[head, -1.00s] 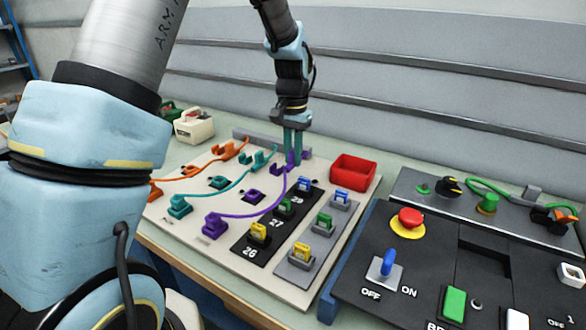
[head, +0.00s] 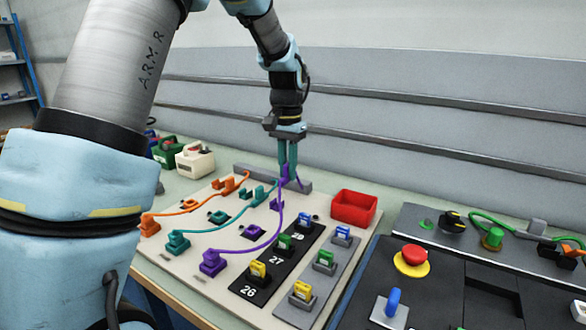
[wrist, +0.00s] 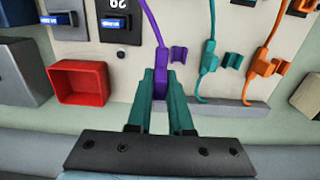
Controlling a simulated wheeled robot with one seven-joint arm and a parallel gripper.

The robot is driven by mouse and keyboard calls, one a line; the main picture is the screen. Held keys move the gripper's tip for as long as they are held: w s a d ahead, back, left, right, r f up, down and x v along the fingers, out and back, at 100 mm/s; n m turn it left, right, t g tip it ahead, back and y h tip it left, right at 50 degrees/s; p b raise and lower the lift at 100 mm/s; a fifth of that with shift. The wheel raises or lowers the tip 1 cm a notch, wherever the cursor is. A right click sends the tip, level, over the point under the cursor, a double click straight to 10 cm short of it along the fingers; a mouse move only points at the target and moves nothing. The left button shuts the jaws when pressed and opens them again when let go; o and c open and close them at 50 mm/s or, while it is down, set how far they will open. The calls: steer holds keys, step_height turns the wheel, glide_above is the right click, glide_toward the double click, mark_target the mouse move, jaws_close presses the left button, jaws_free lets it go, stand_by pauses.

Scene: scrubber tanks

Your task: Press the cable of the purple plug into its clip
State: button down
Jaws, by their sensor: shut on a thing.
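My gripper (head: 287,178) is shut on the purple plug (head: 285,173), above the far part of the pale board. In the wrist view the plug (wrist: 160,92) is between the two teal fingers, partly hidden by them. Its purple cable (head: 262,240) curves from the purple block (head: 210,262) at the near left edge up to the plug. The purple clip (head: 277,204) stands on the board below the gripper. In the wrist view the clip (wrist: 180,54) is just right of the cable (wrist: 153,25), which runs outside it.
Teal (head: 232,207) and orange (head: 190,208) cables with plugs and clips lie to the left. A purple-ringed socket (head: 254,230) lies nearer. A red bin (head: 354,207) stands right, a grey bar (head: 245,171) behind. Numbered strips with coloured parts and a switch panel (head: 470,270) lie at right.

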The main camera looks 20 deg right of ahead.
steer(key=w+a, duration=0.1)
steer(key=w+a+f, duration=0.1)
steer(key=shift+w+a+f, duration=0.1)
steer(key=shift+w+f, duration=0.15)
steer(key=shift+w, duration=0.1)
steer(key=shift+r, duration=0.1)
steer(key=shift+f, duration=0.2)
steer(key=shift+f+b, duration=1.3)
steer(key=shift+f, duration=1.35)
steer(key=shift+p, duration=0.5)
steer(key=shift+f, duration=0.15)
